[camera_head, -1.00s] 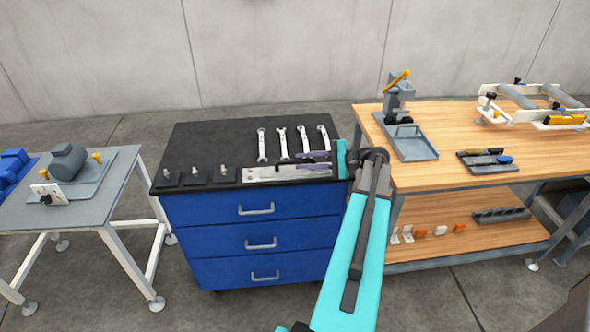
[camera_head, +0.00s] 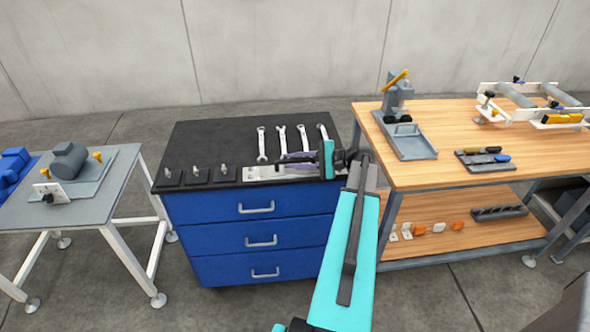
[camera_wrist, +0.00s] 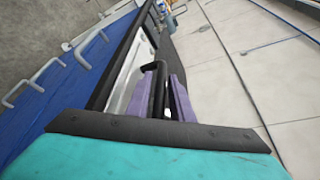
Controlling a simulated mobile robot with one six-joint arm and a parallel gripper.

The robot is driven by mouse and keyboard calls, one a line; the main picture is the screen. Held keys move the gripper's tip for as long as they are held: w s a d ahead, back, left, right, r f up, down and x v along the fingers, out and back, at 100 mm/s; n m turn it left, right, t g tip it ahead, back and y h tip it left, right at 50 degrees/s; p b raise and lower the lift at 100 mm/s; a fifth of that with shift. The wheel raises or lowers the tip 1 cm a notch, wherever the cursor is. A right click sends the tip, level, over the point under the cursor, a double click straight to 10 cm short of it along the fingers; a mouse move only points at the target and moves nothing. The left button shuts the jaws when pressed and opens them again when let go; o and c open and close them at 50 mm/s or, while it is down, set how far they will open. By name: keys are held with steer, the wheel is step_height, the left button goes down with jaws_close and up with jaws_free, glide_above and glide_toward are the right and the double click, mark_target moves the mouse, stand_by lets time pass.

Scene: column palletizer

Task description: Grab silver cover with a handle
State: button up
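The silver cover (camera_head: 258,174) lies flat along the front edge of the black cabinet top. In the wrist view its pale plate (camera_wrist: 120,78) is left of the fingers, and its black bar handle (camera_wrist: 155,68) rises between them. My gripper (camera_head: 292,162), with purple fingers, is low over the right part of the cover. In the wrist view the fingers (camera_wrist: 160,98) are apart, one on each side of the handle. Whether either finger touches the handle is hard to see. The wrist partly hides the cover's right end.
Several wrenches (camera_head: 282,140) lie behind the cover on the blue drawer cabinet (camera_head: 258,222). Small black blocks with pins (camera_head: 197,175) stand at its left front. A wooden workbench (camera_head: 460,130) is close on the right, and a grey table (camera_head: 75,190) on the left.

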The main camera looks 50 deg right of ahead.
jaws_close()
stand_by(0.9)
steer(key=shift+r, duration=0.1)
